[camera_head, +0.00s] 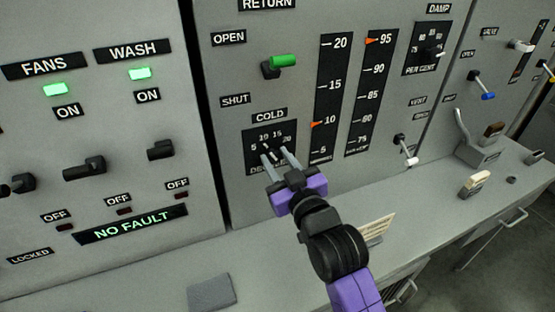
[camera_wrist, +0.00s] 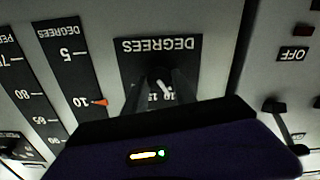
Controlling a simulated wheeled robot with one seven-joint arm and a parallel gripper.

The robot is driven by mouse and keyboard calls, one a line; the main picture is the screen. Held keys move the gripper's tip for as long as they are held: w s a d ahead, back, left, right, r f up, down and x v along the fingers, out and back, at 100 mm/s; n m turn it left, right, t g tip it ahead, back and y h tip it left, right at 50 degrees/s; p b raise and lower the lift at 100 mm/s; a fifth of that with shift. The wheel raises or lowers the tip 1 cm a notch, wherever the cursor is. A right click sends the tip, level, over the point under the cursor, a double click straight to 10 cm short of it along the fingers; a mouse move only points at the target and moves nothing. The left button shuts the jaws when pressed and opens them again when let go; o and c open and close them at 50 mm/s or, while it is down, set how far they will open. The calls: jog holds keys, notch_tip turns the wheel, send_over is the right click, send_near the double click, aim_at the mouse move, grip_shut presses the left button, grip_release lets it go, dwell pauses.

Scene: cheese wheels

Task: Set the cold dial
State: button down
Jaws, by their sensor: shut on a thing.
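The cold dial (camera_head: 264,155) is a black square plate with white numbers 5, 10, 15 and 20, under the COLD label on the middle panel. My gripper (camera_head: 273,158) reaches up to it, with its two grey fingers shut on the dial's knob. The knob is mostly hidden between the fingers; a white pointer mark shows there. In the wrist view the dial plate (camera_wrist: 130,52) appears upside down with the word DEGREES, and the fingers of my gripper (camera_wrist: 157,88) stand on both sides of the knob with its white pointer (camera_wrist: 164,86).
Right of the dial are two vertical scales; the left one (camera_head: 331,90) has an orange marker near 10, the other (camera_head: 371,85) near 95. A green-handled lever (camera_head: 284,61) sits above. Fan and wash switches (camera_head: 85,168) are at left. A grey counter ledge (camera_head: 270,255) runs below.

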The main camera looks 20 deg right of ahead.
jog(key=n, duration=0.5)
jog(key=shift+a+n, duration=0.1)
jog(key=shift+n, duration=0.3)
dwell(0.4)
jog(key=c, duration=1)
grip_release()
jog(key=shift+c, duration=0.2)
jog(key=s+b, duration=0.1)
jog(key=s, duration=0.7)
jog(key=shift+b, duration=0.3)
jog(key=shift+w, duration=0.1)
